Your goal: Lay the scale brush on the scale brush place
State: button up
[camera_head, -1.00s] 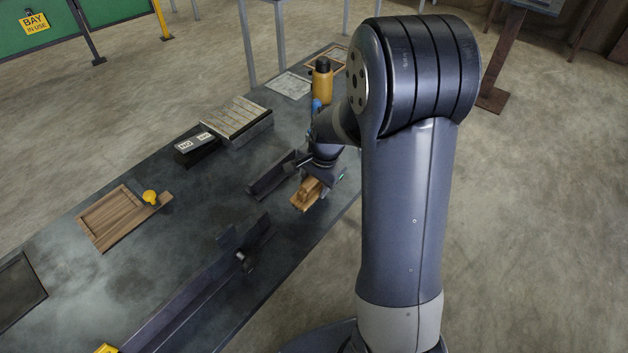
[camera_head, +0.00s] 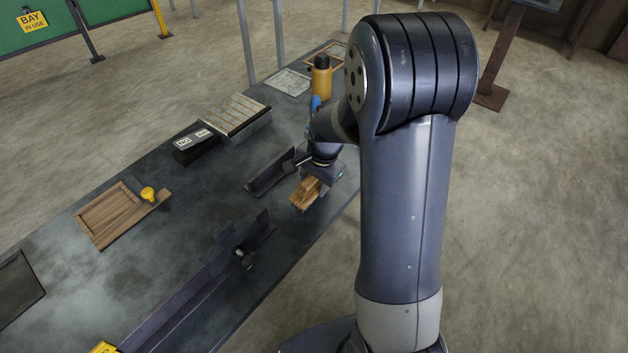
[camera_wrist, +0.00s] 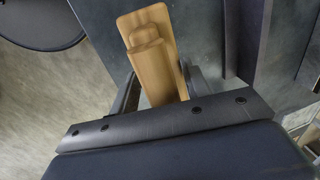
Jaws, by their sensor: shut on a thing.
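The scale brush (camera_head: 304,197), a light wooden block with a raised grip, is in my gripper (camera_head: 318,182) near the right edge of the dark bench. The brush also shows in the wrist view (camera_wrist: 150,62), with the jaws at its near end. The near end and the jaw tips are partly hidden. I cannot tell whether the brush touches the bench. No marked place can be surely told as the scale brush place; a wooden-framed board (camera_head: 108,217) lies at the left and a pale framed panel (camera_head: 289,82) at the far end.
A dark steel angle piece (camera_head: 270,176) lies just left of my gripper. A long steel channel (camera_head: 190,300) runs along the near bench. A slatted box (camera_head: 236,118), a black box (camera_head: 192,145), a yellow knob (camera_head: 148,194) and an orange bottle (camera_head: 321,79) stand around.

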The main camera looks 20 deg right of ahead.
jog(key=shift+f+b, duration=0.6)
jog(key=shift+f, duration=0.2)
dwell(1.0)
jog(key=o, duration=1.2)
jog(key=shift+r+p, duration=2.3)
jog(key=shift+r, duration=0.7)
